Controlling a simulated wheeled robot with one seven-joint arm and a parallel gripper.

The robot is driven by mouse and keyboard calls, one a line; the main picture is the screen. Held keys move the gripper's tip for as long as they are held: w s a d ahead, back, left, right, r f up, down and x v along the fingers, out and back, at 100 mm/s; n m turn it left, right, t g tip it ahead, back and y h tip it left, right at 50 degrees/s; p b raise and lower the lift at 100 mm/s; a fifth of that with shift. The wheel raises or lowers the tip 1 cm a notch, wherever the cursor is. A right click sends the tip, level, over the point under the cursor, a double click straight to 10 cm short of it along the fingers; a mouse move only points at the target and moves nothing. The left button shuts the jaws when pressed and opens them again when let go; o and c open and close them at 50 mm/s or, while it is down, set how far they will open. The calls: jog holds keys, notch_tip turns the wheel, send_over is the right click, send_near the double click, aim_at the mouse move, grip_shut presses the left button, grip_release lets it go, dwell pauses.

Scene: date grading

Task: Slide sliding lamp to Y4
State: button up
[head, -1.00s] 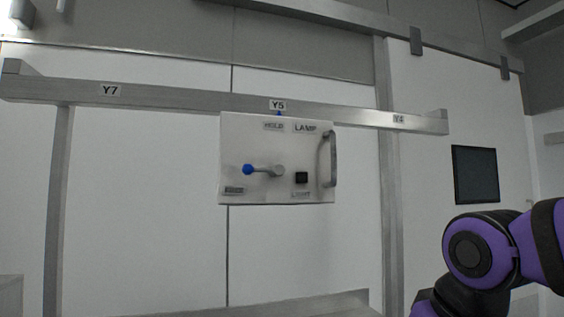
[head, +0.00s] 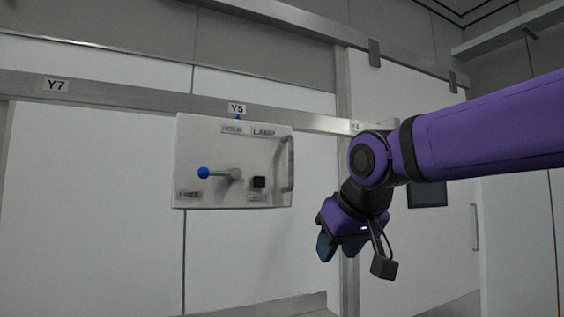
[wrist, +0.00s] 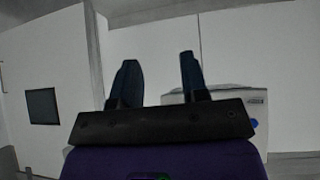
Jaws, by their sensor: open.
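The sliding lamp (head: 215,147) is a white box hanging on a metal rail (head: 80,93), with its blue pointer under the Y5 label (head: 237,109). Its front has a lever with a blue knob (head: 204,173), a black button (head: 259,182) and a vertical bar handle (head: 288,164) at the right side. The lever points left. The Y4 label (head: 355,127) is on the rail to the right, partly hidden by my arm. My gripper (head: 333,248) is open and empty, right of and below the lamp, apart from it. In the wrist view its two fingers (wrist: 158,82) stand apart; part of the lamp (wrist: 228,97) shows behind them.
The Y7 label (head: 56,85) is at the rail's left. A dark wall panel (head: 427,195) is right of the rail, partly behind my arm; it also shows in the wrist view (wrist: 42,106). A metal ledge (head: 285,306) runs below the lamp.

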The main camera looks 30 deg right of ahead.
aim_at(292, 158)
jog(key=w+d+r+m+t+h, duration=0.1)
jog(key=w+r+t, duration=0.2)
jog(key=w+r, duration=0.6)
jog(key=w+d+r+t+h, duration=0.15)
jog(key=w+r, duration=0.45)
jog(key=r, duration=0.7)
jog(key=shift+t+y, duration=0.35)
jog(key=shift+y, duration=0.1)
jog(key=x, duration=1)
jog(key=shift+w+f, duration=0.2)
grip_shut()
